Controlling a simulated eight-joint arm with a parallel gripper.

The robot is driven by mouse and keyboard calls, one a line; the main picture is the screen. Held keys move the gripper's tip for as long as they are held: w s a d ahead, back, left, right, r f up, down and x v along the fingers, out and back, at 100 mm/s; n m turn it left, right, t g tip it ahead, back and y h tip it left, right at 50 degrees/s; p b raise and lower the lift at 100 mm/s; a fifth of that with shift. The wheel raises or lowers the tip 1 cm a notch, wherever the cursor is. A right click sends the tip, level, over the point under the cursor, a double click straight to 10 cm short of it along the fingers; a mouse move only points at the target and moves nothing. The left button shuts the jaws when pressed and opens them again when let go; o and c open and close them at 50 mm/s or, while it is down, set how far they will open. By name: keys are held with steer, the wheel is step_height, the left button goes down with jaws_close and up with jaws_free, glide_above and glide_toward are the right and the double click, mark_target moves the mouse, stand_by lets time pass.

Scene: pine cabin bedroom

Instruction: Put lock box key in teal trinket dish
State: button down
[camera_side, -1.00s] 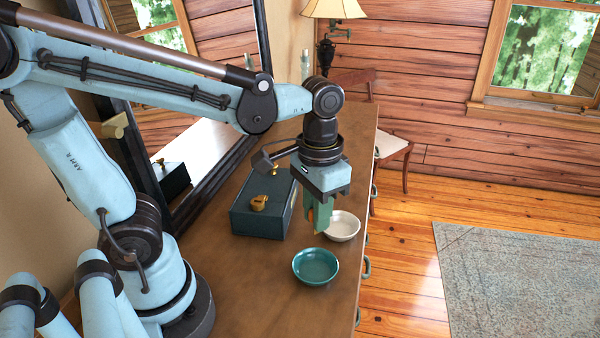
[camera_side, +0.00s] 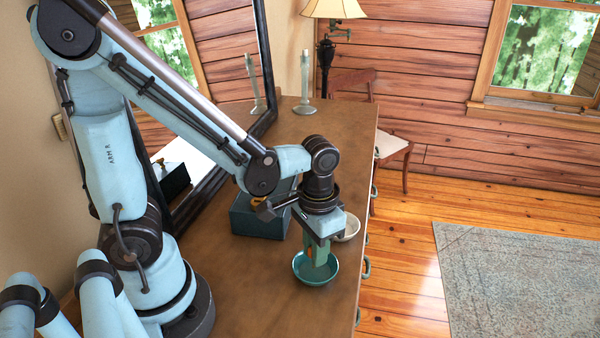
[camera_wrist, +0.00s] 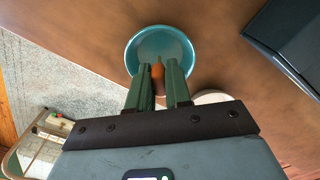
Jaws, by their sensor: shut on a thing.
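My gripper (camera_side: 318,272) points down, with its green fingertips over or just inside the teal trinket dish (camera_side: 301,276). In the wrist view the fingers (camera_wrist: 160,72) are shut on a small orange-brown piece, which I take to be part of the lock box key (camera_wrist: 158,73). The rest of the key is hidden by the fingers. The teal dish (camera_wrist: 138,48) lies right behind the fingertips in the wrist view, and the part of it in sight looks empty. I cannot tell whether the key touches the dish.
A cream bowl (camera_side: 352,230) stands just behind the teal dish, partly hidden by my gripper. A dark teal box (camera_side: 250,222) is behind and left. A candlestick (camera_side: 304,90) and a lamp (camera_side: 328,50) are at the far end. The front of the wooden dresser top (camera_side: 270,310) is clear.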

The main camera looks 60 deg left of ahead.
steer(key=c, duration=1)
jaws_free()
step_height(320, 180, up, 7)
stand_by(0.4)
steer(key=shift+w+a+r+t, duration=0.3)
steer(key=shift+a+r+t, duration=0.3)
steer(key=shift+t, duration=0.6)
steer(key=shift+w+a+r+t, duration=0.35)
steer(key=shift+a+t, duration=0.3)
steer(key=shift+t, duration=0.55)
steer(key=shift+w+a+r+t, duration=0.25)
steer(key=shift+a+r+t, duration=0.35)
steer(key=shift+t, duration=0.6)
